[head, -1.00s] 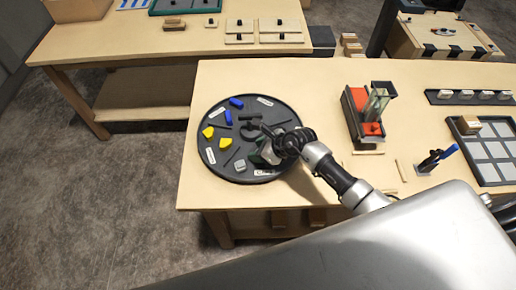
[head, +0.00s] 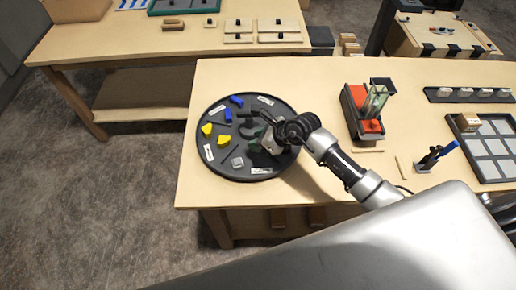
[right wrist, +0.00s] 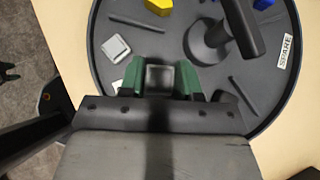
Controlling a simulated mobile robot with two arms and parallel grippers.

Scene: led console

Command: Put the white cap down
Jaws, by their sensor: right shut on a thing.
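A round dark tray (head: 214,167) with dividers lies at the left end of the near table; it also fills much of the right wrist view (right wrist: 90,50). My right gripper (head: 262,147) is over its right part. In the right wrist view the green fingertips (right wrist: 160,82) are shut on a pale grey-white cap (right wrist: 160,77), seen between them and partly shaded. Whether this cap touches the tray floor I cannot tell. Another grey-white cap (right wrist: 115,46) lies in the tray, also in the head view (head: 237,162). My left gripper is not in view.
A dark post with a crossbar handle (right wrist: 215,35) stands at the tray's middle, close to my gripper. Yellow (head: 207,129) and blue (head: 236,101) pieces lie in the tray's other sections. A red-and-black fixture (head: 365,112) stands farther right. Bare tabletop lies between.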

